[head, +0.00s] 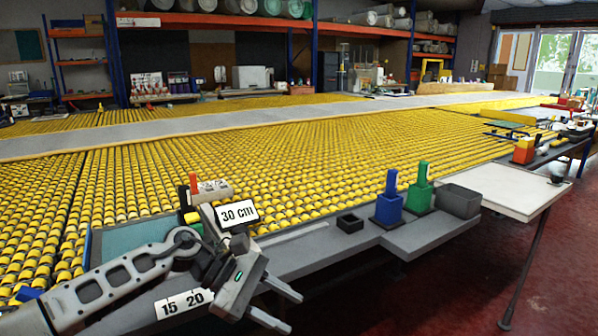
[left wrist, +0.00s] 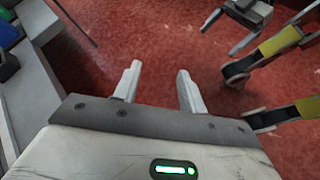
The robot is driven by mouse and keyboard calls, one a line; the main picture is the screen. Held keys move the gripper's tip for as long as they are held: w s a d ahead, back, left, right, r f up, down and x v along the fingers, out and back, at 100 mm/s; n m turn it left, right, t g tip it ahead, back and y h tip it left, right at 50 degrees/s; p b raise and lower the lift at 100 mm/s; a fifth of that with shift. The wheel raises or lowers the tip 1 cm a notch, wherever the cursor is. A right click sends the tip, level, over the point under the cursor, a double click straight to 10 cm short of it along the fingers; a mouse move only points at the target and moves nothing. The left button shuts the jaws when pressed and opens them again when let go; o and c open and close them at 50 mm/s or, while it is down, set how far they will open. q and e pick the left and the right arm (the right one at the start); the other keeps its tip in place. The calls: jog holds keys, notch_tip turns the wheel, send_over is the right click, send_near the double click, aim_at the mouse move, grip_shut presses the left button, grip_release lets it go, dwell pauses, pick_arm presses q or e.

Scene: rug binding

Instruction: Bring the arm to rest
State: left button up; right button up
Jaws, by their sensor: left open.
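My left arm comes in from the lower left in the head view. My left gripper (head: 292,313) is open and empty, its fingers pointing to the lower right, past the front edge of the grey table ledge (head: 300,258). In the left wrist view the two fingers of the left gripper (left wrist: 159,68) stand apart with only red floor between and beyond them. My right gripper (left wrist: 222,36) shows at the upper right of the left wrist view, its two fingers apart with nothing seen between them. It is not in the head view.
A blue container (head: 389,207), a green container (head: 420,194), a small black box (head: 350,223) and a grey bin (head: 458,201) stand along the ledge. Behind is the yellow roller table (head: 300,150). A white side table (head: 495,187) is at right. Red floor (head: 430,290) in front is open.

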pick_arm(q)
jog(key=s+d+r+n+t+h+p, duration=0.1)
jog(key=s+d+r+n+t+h, duration=0.2)
jog(key=n, duration=0.4)
jog(key=s+d+r+n+t+h, duration=0.1)
jog(key=s+d+n+t+h, duration=0.15)
jog(key=d+n+h, duration=0.4)
jog(key=s+a+f+n+t+y+p, duration=0.15)
jog(key=a+f+n+t+y, duration=0.45)
jog(key=n, duration=1.1)
jog(key=s+a+f+n+t+y+p, duration=0.1)
jog(key=s+a+f+n+t+y, duration=0.15)
jog(key=a+n+t+y, duration=0.95)
jog(key=s+a+f+n+g+p, duration=0.1)
jog(key=s+a+f+n+g, duration=0.1)
jog(key=s+f+n+g, duration=0.6)
jog(key=s+n+g, duration=0.2)
jog(key=n+g, duration=0.1)
jog(key=n, duration=0.4)
jog(key=shift+s+f, duration=0.2)
pick_arm(e)
jog(key=shift+d+r+g, duration=0.2)
jog(key=shift+r+g, duration=0.1)
jog(key=shift+r, duration=0.65)
pick_arm(q)
jog(key=shift+a+n+h, duration=0.1)
jog(key=shift+n+h, duration=0.15)
